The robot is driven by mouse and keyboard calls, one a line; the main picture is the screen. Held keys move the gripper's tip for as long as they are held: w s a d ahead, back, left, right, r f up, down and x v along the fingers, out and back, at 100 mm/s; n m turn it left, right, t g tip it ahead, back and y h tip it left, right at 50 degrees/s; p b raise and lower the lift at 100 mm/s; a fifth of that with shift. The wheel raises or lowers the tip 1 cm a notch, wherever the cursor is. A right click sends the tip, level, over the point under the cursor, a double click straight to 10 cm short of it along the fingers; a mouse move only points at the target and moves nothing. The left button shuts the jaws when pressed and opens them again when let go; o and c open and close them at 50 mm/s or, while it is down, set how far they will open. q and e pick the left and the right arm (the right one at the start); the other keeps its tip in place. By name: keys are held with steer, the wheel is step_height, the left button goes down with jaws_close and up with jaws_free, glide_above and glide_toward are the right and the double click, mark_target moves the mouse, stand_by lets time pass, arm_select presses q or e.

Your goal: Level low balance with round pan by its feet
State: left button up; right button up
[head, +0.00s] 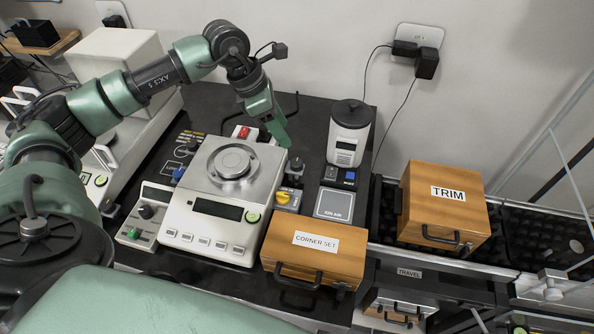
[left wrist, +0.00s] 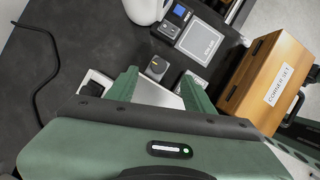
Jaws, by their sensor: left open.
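The low balance (head: 212,213) stands on the dark table, a silver box with a round pan (head: 233,164), a dark display and a row of buttons. A dark knob (head: 295,165) sits just off its rear right side; in the left wrist view a dark knob (left wrist: 156,66) shows between and beyond my fingers. My left gripper (head: 279,135) is open and empty, pointing down by the balance's rear right corner. It also shows in the left wrist view (left wrist: 161,88). The balance's other feet and its level bubble cannot be made out. My right gripper is not seen.
A wooden CORNER SET box (head: 315,252) stands close at the balance's front right. A white canister (head: 348,132) and an ION AIR pad (head: 334,205) are to the right. A yellow knob (head: 284,198) lies between. A TRIM box (head: 443,205) is farther right.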

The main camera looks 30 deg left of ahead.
arm_select(q)
steer(key=b, duration=0.2)
glide_toward(296, 162)
steer(key=shift+d+f, duration=0.15)
steer(key=shift+f, duration=0.35)
steer(key=p+x, duration=0.1)
steer(key=x, duration=0.5)
steer(key=shift+w+d, duration=0.1)
steer(key=shift+w+d+f, duration=0.15)
steer(key=shift+w+f, duration=0.05)
steer(key=shift+f, duration=0.5)
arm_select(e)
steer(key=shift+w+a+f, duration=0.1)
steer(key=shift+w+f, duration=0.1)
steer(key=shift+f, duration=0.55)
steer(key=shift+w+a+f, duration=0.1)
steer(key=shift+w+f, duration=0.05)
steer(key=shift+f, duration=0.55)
arm_select(q)
jaws_close()
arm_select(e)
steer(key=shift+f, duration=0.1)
